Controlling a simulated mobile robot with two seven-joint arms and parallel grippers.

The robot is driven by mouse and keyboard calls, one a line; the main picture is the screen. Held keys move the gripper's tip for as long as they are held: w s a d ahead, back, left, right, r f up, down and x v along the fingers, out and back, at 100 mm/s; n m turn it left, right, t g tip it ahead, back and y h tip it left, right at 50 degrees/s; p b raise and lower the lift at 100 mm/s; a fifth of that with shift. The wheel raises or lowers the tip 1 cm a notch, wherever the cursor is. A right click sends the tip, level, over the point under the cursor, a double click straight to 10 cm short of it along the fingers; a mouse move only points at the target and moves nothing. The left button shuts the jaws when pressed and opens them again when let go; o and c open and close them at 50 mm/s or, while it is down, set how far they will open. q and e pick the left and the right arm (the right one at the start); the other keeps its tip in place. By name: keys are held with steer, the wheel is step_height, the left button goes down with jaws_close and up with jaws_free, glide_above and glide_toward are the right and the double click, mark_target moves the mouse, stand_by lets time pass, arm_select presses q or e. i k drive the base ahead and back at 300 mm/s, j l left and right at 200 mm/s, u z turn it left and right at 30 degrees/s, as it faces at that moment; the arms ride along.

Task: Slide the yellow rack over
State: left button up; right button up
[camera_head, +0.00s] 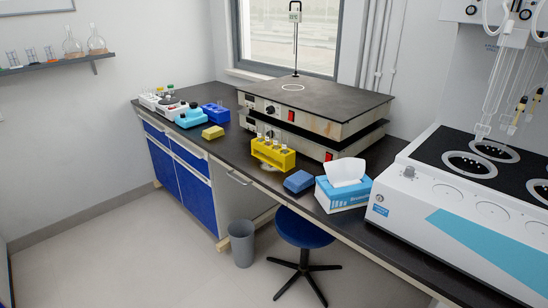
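The yellow rack (273,154) stands upright on the dark bench top, near its front edge and in front of the hotplate units. Several clear tubes (277,139) stand in it. Neither of my grippers shows in the head view, and nothing touches the rack.
Right of the rack are a blue block (299,181), a tissue box (342,192) and a white distiller unit (440,200). Stacked hotplates (312,110) stand behind. Left are a yellow sponge (213,132) and a blue rack (216,115). A stool (303,228) and bin (242,243) stand below.

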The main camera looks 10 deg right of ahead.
mark_target(288, 160)
steer(key=i+j+z, duration=0.15)
steer(key=i+j, duration=0.25)
steer(key=i+j+z, duration=0.1)
steer(key=i+j, duration=0.3)
steer(key=i+j+z, duration=0.15)
steer(key=i+j, duration=0.2)
steer(key=i+j+z, duration=0.1)
steer(key=i+j, duration=0.2)
steer(key=j, duration=0.3)
